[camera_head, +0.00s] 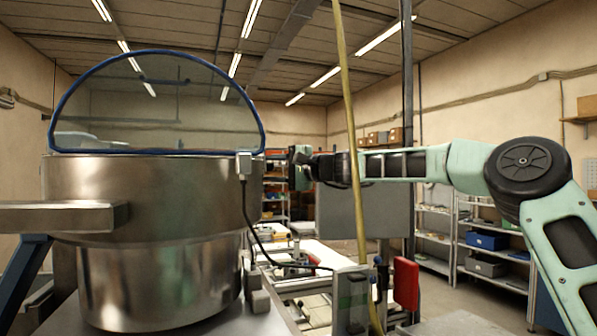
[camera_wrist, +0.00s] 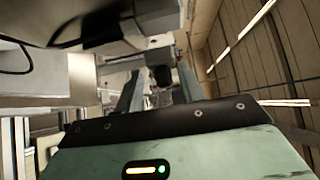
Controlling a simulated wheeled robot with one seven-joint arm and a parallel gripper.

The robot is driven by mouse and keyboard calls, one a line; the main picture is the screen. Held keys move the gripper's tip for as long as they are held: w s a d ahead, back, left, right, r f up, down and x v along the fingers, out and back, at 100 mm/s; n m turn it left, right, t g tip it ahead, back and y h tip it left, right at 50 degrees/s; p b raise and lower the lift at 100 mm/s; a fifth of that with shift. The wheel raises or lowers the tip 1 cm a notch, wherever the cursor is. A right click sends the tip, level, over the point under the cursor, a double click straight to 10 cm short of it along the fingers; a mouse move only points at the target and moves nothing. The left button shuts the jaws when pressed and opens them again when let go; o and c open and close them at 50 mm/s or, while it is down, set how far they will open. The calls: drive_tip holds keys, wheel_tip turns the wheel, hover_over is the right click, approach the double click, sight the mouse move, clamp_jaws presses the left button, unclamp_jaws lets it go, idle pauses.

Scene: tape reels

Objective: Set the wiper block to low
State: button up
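My gripper (camera_head: 301,160) is held out level in the head view, just right of a large steel drum (camera_head: 150,210). In the wrist view my gripper (camera_wrist: 160,82) shows two grey fingers standing well apart, with no held object visible between them. A small dark object appears between the fingers, but its distance is unclear. I cannot pick out the wiper block for certain in either view, so its setting cannot be read.
The drum has a blue-rimmed clear cover (camera_head: 160,105) and a small grey cabled box (camera_head: 244,165) at its rim. A yellow hose (camera_head: 350,130) hangs in front of my arm. A control box (camera_head: 350,300) and red box (camera_head: 406,283) stand below. Shelves (camera_head: 490,245) are behind.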

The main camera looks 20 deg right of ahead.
drive_tip(key=b+v, duration=0.8)
drive_tip(key=v, duration=0.8)
drive_tip(key=shift+s, duration=0.25)
drive_tip(key=shift+d, duration=0.25)
